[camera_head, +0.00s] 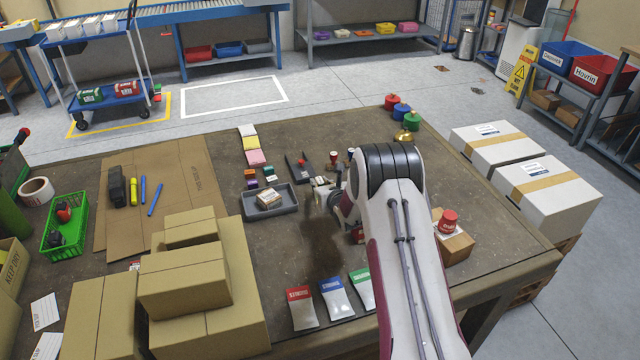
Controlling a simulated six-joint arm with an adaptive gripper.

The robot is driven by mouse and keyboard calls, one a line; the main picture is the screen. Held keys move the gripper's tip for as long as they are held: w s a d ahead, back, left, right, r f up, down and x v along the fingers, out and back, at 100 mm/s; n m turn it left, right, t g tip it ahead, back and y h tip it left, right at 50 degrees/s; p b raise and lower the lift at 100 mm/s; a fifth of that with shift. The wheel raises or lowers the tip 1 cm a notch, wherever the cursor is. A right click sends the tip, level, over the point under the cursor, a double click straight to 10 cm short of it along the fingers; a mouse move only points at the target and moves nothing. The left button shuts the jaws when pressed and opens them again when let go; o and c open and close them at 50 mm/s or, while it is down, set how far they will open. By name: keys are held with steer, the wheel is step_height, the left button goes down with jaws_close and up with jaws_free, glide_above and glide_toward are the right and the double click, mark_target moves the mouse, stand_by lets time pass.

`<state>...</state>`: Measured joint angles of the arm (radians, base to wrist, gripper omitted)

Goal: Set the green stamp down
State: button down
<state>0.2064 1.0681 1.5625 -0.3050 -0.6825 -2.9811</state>
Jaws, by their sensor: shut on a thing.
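My gripper (323,188) is above the middle of the table, just right of a grey tray, with a dark shadow on the table below it. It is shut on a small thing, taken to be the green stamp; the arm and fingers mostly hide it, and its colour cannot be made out. A dark, narrow rack (296,170) lies just behind and left of the gripper. Small stamp-like pieces with a dark red top (333,156) and a dark top (351,153) stand behind the gripper.
The grey tray (250,211) holds a pale stack. Small coloured blocks (251,183) lie behind it. Cardboard boxes (185,285) are stacked at front left. Three labelled packets (335,298) lie near the front edge. Red, blue and green round pieces (401,111) stand at the back right corner.

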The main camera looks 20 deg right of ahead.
mark_target(321, 184)
steer(key=shift+f, duration=0.15)
steer(key=c, duration=1.9)
jaws_free()
steer(key=shift+r, duration=0.2)
steer(key=shift+s, duration=0.2)
steer(key=shift+v, duration=3.55)
steer(key=shift+r, duration=0.1)
